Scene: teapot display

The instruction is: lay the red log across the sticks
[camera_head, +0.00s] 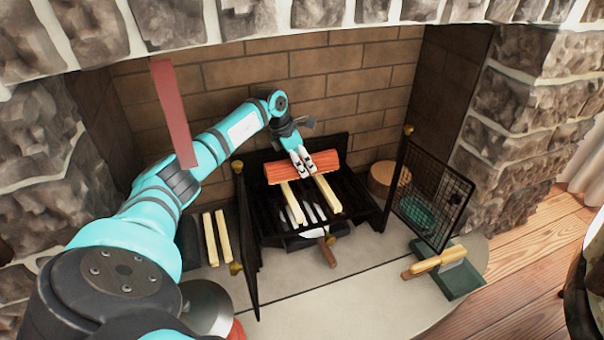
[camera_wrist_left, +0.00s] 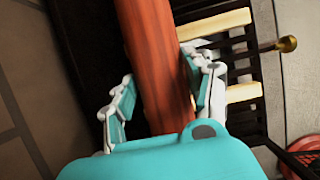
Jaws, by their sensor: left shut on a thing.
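The red log (camera_head: 327,163) lies crosswise above two pale sticks (camera_head: 327,193) at the back of the black fire grate (camera_head: 352,210). My left gripper (camera_head: 303,168) is shut on the red log near its middle. In the left wrist view the red log (camera_wrist_left: 155,60) runs between the two fingers (camera_wrist_left: 160,95), and the two sticks (camera_wrist_left: 243,92) stick out to its right. The log looks level and at or just above the sticks; I cannot tell whether it touches them. My right gripper is not in view.
Open black mesh doors (camera_head: 428,200) stand at both sides. A dark green dustpan with a brush (camera_head: 445,270) lies at the right. A round log (camera_head: 388,178) stands beside the grate.

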